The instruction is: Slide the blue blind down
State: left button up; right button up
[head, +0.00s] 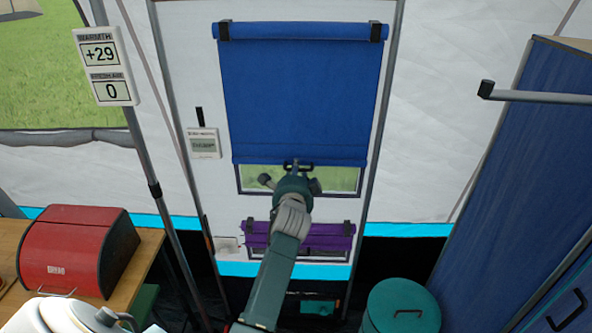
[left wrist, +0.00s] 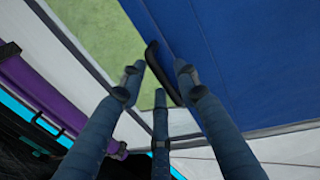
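The blue blind (head: 300,95) hangs from its roller on the white panel and covers most of the window. A strip of green window (head: 340,179) shows below its bottom bar. The blind's dark handle (head: 306,164) is at the middle of that bar. My left gripper (head: 293,172) is at the handle, in front of the bar. In the left wrist view, the black handle (left wrist: 160,72) lies between its spread fingers (left wrist: 158,80). The fingers look open, and firm contact cannot be told. My right gripper is not in view.
A rolled purple blind (head: 300,229) is below the window. A red bread box (head: 78,248) stands on a wooden table at left. A teal bin (head: 402,305) is at lower right, near a blue cabinet (head: 525,170) with a projecting grey bar (head: 535,95). Tent poles flank the panel.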

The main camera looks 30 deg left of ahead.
pick_arm(q)
jog(key=shift+w+a+f, duration=0.15)
jog(key=shift+w+a, duration=0.2)
jog(key=shift+w, duration=0.1)
grip_shut()
